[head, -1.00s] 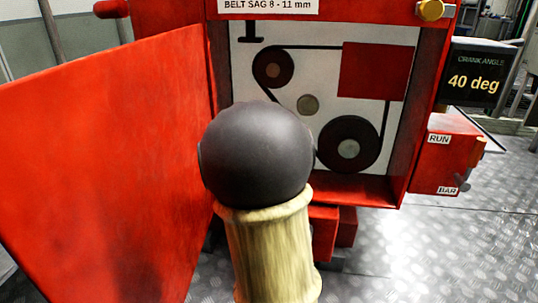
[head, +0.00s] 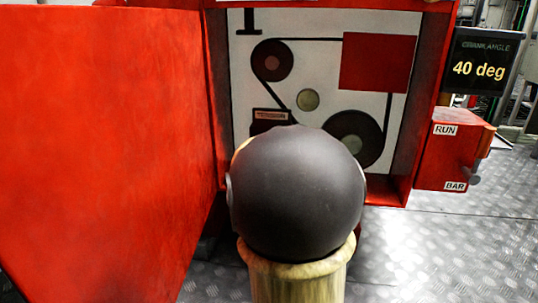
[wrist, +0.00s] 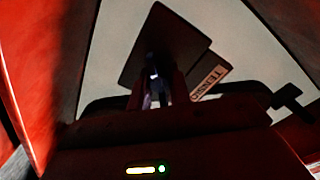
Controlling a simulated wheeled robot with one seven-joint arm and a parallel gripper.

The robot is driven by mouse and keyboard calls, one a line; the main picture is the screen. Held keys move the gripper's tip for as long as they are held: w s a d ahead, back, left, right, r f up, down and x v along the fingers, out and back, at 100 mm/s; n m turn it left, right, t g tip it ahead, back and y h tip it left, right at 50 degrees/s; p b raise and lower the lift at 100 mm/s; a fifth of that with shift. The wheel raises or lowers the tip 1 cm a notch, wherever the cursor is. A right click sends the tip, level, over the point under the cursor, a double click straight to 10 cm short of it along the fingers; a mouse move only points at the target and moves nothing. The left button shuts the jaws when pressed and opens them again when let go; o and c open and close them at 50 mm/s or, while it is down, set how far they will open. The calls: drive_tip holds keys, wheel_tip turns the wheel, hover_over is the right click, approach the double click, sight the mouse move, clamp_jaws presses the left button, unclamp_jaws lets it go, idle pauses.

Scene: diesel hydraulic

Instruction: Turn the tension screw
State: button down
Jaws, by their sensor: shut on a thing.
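The tension screw (wrist: 154,73) shows as a small pale glint on a dark plate (wrist: 165,45) in the wrist view. It is dim and mostly hidden by the fingers. My gripper (wrist: 156,92) is shut on it. A small label (wrist: 209,83) stands beside the plate, its text turned and partly legible. In the head view the dark block with a label (head: 271,117) shows just above my arm's black joint. That joint hides my gripper and the screw there.
The open red door (head: 100,150) fills the left. Inside the red housing are an upper pulley (head: 271,61), a larger lower pulley (head: 352,140) and a black belt (head: 300,39). A crank angle display (head: 478,68) reads 40 deg. A RUN/BAR box (head: 450,155) is at right.

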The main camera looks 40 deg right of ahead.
drive_tip(key=m, duration=0.4)
drive_tip(key=m+b, duration=0.1)
drive_tip(key=m, duration=0.1)
drive_tip(key=shift+f, duration=0.25)
drive_tip(key=m, duration=0.7)
drive_tip(key=shift+m, duration=0.3)
drive_tip(key=m, duration=0.4)
drive_tip(key=shift+a+f+m, duration=0.1)
drive_tip(key=shift+m, duration=0.2)
drive_tip(key=m, duration=0.4)
drive_tip(key=shift+m, duration=0.3)
drive_tip(key=c, duration=1.3)
unclamp_jaws()
